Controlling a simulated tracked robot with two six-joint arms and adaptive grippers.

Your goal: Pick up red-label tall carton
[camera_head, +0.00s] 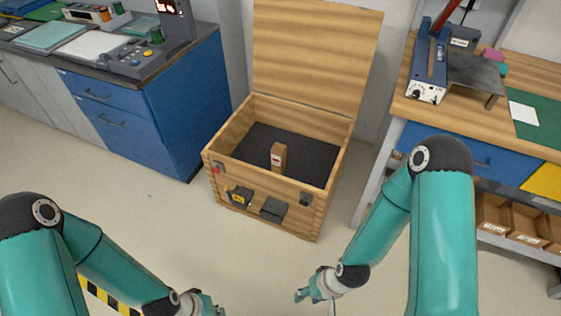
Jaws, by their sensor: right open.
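A small brown tall carton (278,156) with a red and white label stands upright inside an open wooden box, on its dark floor near the front wall. My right gripper (313,293) is at the bottom centre, in front of the box and apart from the carton; it is open and nothing shows in it. My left gripper (205,304) is at the bottom edge, left of the right one, and partly cut off, so its jaws cannot be made out.
The wooden box (228,131) has its lid (314,55) raised at the back and latches on its front. A blue cabinet (188,100) stands at left. A workbench (430,115) with a blue press stands at right. Bare floor lies in front of the box.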

